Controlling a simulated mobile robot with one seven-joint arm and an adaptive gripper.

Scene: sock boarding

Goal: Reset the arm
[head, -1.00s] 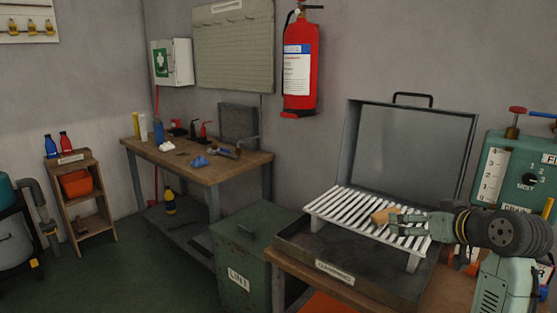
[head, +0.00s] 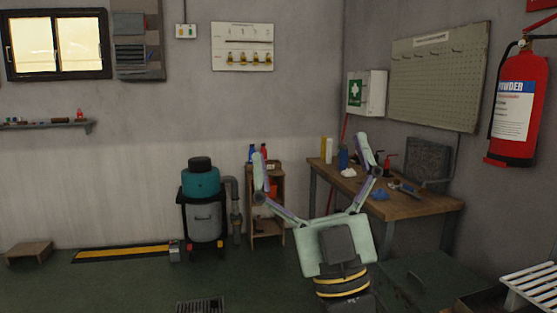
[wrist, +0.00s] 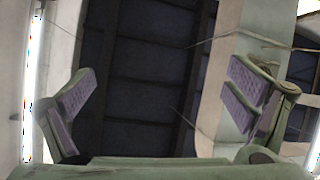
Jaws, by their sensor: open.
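My gripper (head: 312,172) stands upright in the lower middle of the head view, its two fingers spread wide and pointing up. Nothing is between the fingers. In the wrist view my gripper (wrist: 165,110) also shows open and empty, with the ceiling behind it. The gripper is in the air in front of the wooden workbench (head: 425,208) and hides part of its left side.
A slatted white rack (head: 532,285) shows at the lower right edge, near a green bin (head: 415,280). A teal vacuum (head: 201,182) and a small wooden shelf (head: 268,228) stand at the back wall. The green floor (head: 110,285) at left is mostly clear.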

